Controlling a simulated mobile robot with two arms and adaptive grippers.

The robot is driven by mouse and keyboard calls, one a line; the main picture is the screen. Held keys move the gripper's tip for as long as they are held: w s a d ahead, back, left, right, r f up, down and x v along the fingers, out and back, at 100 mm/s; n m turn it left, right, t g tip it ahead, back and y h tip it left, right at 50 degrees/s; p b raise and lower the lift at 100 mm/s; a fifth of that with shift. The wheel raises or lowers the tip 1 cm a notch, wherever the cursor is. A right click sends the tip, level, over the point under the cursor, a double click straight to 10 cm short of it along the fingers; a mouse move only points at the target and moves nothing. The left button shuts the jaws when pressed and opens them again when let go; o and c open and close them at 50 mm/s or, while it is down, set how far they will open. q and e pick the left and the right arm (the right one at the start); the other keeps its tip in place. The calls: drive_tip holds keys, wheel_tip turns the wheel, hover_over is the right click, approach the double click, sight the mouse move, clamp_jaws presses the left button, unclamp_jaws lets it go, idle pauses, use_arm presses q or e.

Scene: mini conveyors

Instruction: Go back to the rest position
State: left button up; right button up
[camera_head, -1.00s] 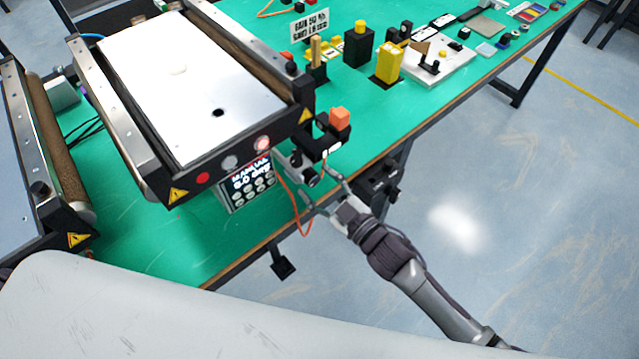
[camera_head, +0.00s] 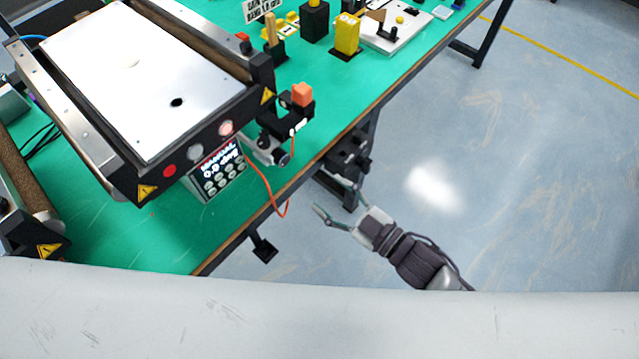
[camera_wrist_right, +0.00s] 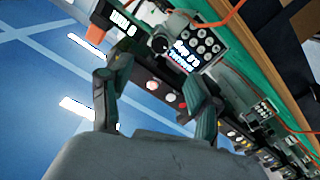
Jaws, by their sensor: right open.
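My right gripper (camera_head: 338,203) is open and empty in the head view, off the front edge of the green table (camera_head: 130,228) and above the floor. It also shows in the right wrist view (camera_wrist_right: 158,85), with its two fingers apart and nothing between them. The nearest thing to it is the control panel side of the conveyor, a little to the left and up. My left gripper does not show in the head view.
A mini conveyor (camera_head: 150,90) with a white top stands on the table. Its keypad box (camera_head: 217,172) and an orange cable (camera_head: 268,190) are near the table edge. An orange-topped part (camera_head: 302,95) sits beside it. The floor (camera_head: 510,190) at right is clear.

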drive_tip(key=shift+d, duration=0.1)
idle(0.5)
drive_tip(key=w+d+f+m+h, duration=0.25)
drive_tip(key=d+f+h, duration=0.2)
drive_tip(key=f, duration=0.45)
drive_tip(key=w+d+f+m+h, duration=0.1)
drive_tip(key=d+f+m+h, duration=0.3)
drive_tip(key=f, duration=0.5)
drive_tip(key=s+d+f+m+g+h, duration=0.1)
drive_tip(key=s+d+f, duration=0.35)
drive_tip(key=f, duration=0.35)
drive_tip(key=s+d+f+m+g+h, duration=0.1)
drive_tip(key=s+d+f+g+h, duration=0.1)
drive_tip(key=s+d+f, duration=0.4)
drive_tip(key=s+d+f+m+g+h, duration=0.1)
drive_tip(key=s+f+g, duration=0.1)
drive_tip(key=s+f, duration=0.3)
drive_tip(key=s+d+f+m+g, duration=0.1)
drive_tip(key=s+f, duration=0.3)
drive_tip(key=s, duration=0.7)
drive_tip(key=s+d+f+m+g+h, duration=0.1)
drive_tip(key=s+f+g, duration=0.3)
drive_tip(key=s, duration=0.4)
drive_tip(key=shift+s+d+f+m+h, duration=0.2)
drive_tip(key=shift+d+f+m+h, duration=0.15)
drive_tip(key=shift+f+m, duration=0.35)
drive_tip(key=shift+w+f+n, duration=0.1)
drive_tip(key=shift+n, duration=0.15)
